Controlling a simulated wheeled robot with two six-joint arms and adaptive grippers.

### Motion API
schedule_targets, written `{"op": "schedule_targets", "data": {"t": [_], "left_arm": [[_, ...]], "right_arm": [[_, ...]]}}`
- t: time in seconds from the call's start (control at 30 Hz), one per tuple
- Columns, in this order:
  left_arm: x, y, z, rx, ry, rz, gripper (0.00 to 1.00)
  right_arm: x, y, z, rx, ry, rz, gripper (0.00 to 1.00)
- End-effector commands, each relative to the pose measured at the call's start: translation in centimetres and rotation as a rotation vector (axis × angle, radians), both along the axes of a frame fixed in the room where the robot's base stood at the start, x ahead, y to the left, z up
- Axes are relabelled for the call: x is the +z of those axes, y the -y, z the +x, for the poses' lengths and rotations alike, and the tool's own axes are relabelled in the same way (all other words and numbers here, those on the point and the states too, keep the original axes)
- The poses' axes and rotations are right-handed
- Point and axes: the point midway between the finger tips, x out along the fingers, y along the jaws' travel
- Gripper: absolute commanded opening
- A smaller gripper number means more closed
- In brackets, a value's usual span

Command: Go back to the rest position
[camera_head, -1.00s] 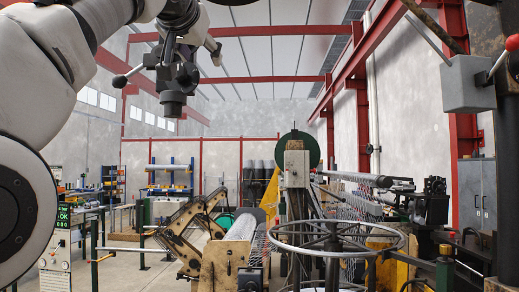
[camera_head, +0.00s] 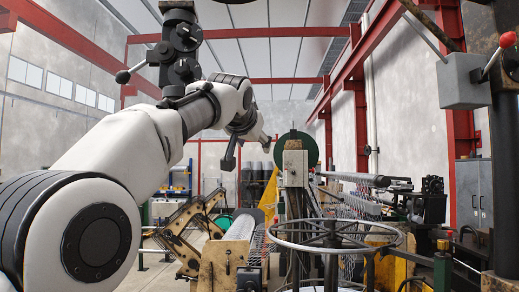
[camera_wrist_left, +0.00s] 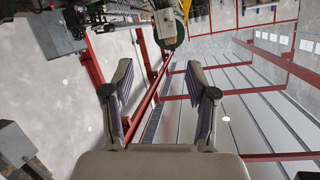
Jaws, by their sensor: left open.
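My left arm enters the head view from the left and reaches across to the middle. Its gripper (camera_head: 246,150) is in the air left of the green disc and post of the weaving machine. In the left wrist view, the two fingers of the gripper (camera_wrist_left: 159,78) are spread wide with ribbed pads facing each other. Nothing is between them. My right gripper is in neither view.
A dark lever mechanism (camera_head: 180,42) hangs at the upper left, close above my arm. A large handwheel (camera_head: 335,250), a green disc (camera_head: 294,150) and a grey control box (camera_head: 466,82) stand at middle and right. The upper middle is free air.

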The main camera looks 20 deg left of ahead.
Motion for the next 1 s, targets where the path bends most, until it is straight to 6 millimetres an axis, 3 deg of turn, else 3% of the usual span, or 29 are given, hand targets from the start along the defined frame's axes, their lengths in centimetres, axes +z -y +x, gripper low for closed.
{"op": "schedule_targets", "data": {"t": [0.67, 0.77, 0.83, 0.97, 1.0], "left_arm": [[-1.7, 0.1, 1.1, -0.004, -0.021, -0.001, 0.58], [-5.2, 0.0, 3.2, -0.004, -0.075, -0.002, 0.58], [-9.6, -0.1, 5.6, -0.003, -0.139, -0.004, 0.58], [-20.8, -0.2, 8.9, -0.002, -0.320, -0.009, 0.58], [-24.4, -0.3, 9.4, -0.002, -0.381, -0.013, 0.58]], "right_arm": [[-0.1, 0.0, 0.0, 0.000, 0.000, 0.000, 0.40], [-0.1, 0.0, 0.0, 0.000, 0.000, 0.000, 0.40], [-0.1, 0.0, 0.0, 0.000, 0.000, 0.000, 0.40], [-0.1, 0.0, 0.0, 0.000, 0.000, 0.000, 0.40], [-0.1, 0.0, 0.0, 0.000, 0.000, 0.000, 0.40]]}}
